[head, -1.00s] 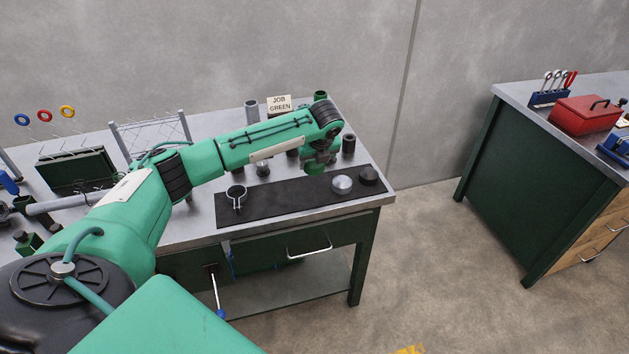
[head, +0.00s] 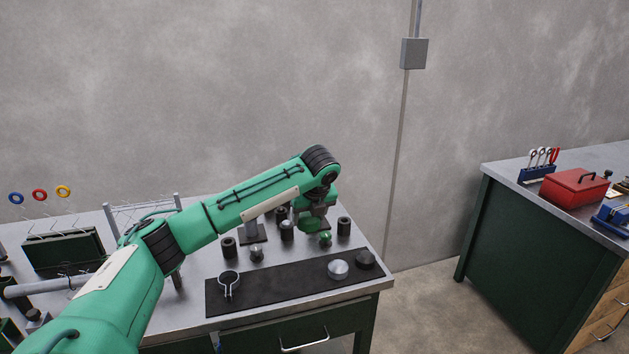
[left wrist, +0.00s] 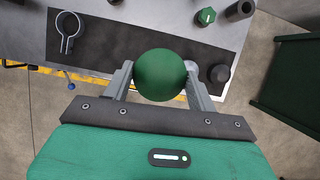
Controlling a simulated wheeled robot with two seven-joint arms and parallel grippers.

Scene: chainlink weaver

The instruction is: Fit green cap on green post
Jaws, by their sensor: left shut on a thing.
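My left gripper (head: 312,216) is shut on a rounded green cap (left wrist: 160,75), which sits between its two grey fingers in the left wrist view. In the head view the held green cap (head: 310,225) shows just under the gripper, above the bench. A small green-topped piece (head: 325,239) stands on the bench just below and to the right of the gripper; it also shows in the left wrist view (left wrist: 206,16), apart from the held cap. I cannot tell whether it is the green post. My arm hides part of the bench back. My right gripper is out of view.
Black cylinders (head: 344,227) (head: 229,247) and metal-topped pieces (head: 257,254) (head: 287,230) stand close by. A black mat (head: 295,287) carries a ring clamp (head: 229,283), a silver dome (head: 338,269) and a dark dome (head: 365,259). Its middle is clear.

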